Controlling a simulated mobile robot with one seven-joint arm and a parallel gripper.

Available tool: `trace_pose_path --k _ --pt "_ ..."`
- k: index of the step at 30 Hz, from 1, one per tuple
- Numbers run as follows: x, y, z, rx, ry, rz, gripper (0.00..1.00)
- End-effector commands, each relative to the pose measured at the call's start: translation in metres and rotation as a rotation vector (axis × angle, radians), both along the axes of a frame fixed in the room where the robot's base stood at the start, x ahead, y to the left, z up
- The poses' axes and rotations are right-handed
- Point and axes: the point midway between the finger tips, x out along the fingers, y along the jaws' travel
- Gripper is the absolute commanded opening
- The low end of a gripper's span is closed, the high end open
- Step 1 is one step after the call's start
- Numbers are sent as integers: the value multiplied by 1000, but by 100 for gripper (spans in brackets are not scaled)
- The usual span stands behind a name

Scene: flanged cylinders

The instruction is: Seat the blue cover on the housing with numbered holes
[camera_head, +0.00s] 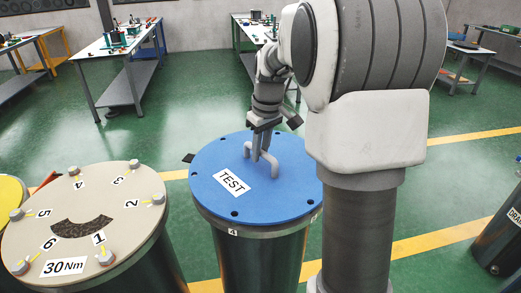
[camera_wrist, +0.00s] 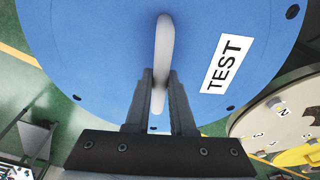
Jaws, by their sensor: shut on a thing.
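The blue cover (camera_head: 215,163) is a round disc with a white TEST label, dark holes around its edge and a grey bar handle (camera_head: 274,168). It lies over the flanged top of a dark cylinder, the housing (camera_head: 260,265), where a small tag 4 shows on the flange below the cover's front edge. I cannot tell whether the cover touches the flange or whether the holes line up. My gripper (camera_head: 262,154) is shut on the handle from above. In the wrist view, the fingers (camera_wrist: 160,78) straddle the handle, and the cover (camera_wrist: 100,45) fills most of the picture.
A beige-topped cylinder (camera_head: 120,205) with numbered bolts and a 30 Nm label stands at left, close to the housing. A yellow-topped cylinder (camera_head: 9,190) is beyond it. Another cylinder (camera_head: 495,240) stands at far right. Workbenches (camera_head: 125,48) are at the back, with open green floor between.

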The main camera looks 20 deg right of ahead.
Motion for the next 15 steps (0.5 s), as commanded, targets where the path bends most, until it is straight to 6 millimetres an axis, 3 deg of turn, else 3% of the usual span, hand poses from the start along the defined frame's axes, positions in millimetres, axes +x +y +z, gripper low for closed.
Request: trace_pose_path --k 15 --pt "1 0 -5 -1 -6 0 0"
